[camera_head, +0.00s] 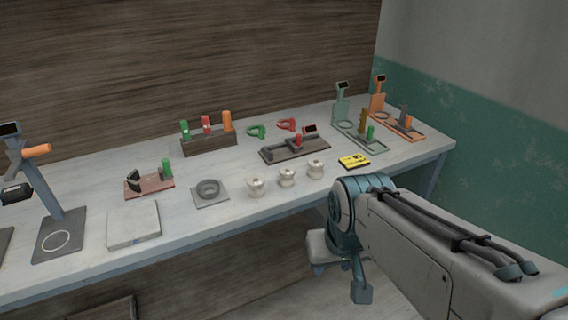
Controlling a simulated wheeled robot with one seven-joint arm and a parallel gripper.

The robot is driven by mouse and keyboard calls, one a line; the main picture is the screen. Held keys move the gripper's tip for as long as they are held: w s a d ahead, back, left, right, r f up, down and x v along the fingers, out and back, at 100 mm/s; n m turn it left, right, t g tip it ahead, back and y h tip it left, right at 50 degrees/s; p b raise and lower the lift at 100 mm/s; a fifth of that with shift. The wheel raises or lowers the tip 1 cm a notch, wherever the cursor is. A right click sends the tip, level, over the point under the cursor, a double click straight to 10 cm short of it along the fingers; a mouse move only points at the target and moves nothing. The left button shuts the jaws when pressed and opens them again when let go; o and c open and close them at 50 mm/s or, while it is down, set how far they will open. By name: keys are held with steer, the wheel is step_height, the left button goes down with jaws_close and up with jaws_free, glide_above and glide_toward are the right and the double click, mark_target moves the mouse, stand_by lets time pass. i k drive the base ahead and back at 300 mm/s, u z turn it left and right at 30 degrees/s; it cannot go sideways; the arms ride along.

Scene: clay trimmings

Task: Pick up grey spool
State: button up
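My arm comes in from the lower right and bends down just off the table's front edge. My gripper (340,268) appears to hang there below table height, partly hidden by my arm, well to the right of the ring. Its fingers are not clear enough to tell open from shut.
A wooden block (208,145) with coloured upright pieces is behind. A yellow box (354,161) lies near my arm.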

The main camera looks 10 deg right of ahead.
mark_target(286, 180)
steer(key=z, duration=1.35)
steer(key=i, duration=2)
steer(key=u, duration=3.15)
